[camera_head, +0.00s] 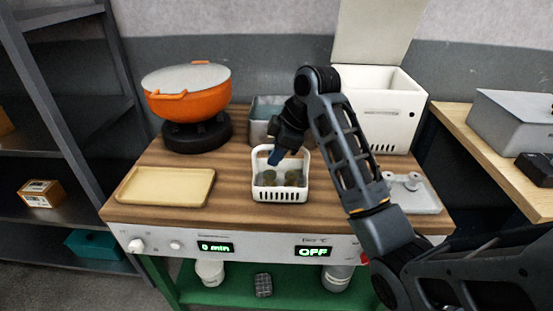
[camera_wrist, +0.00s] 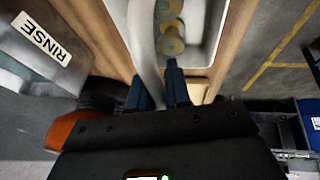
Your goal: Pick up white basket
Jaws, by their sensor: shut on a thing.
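The white basket (camera_head: 281,193) stands on the wooden worktop near its front edge, with a slotted front and several round brownish parts inside. My gripper (camera_head: 277,156) comes down from behind, its blue fingers at the basket's upper part. In the wrist view, the white basket (camera_wrist: 208,45) fills the upper middle, and its curved white handle (camera_wrist: 146,50) runs down between the blue fingertips of my gripper (camera_wrist: 158,88). The gripper is shut on the handle. The basket looks upright; whether it is clear of the worktop cannot be told.
A beige tray (camera_head: 166,187) lies left of the basket. An orange pot (camera_head: 188,98) stands on a black burner behind it. A metal bin (camera_head: 262,125) is behind the basket, marked RINSE in the wrist view (camera_wrist: 40,38). An open white box (camera_head: 398,120) stands behind right; a grey tray (camera_head: 420,201) lies right.

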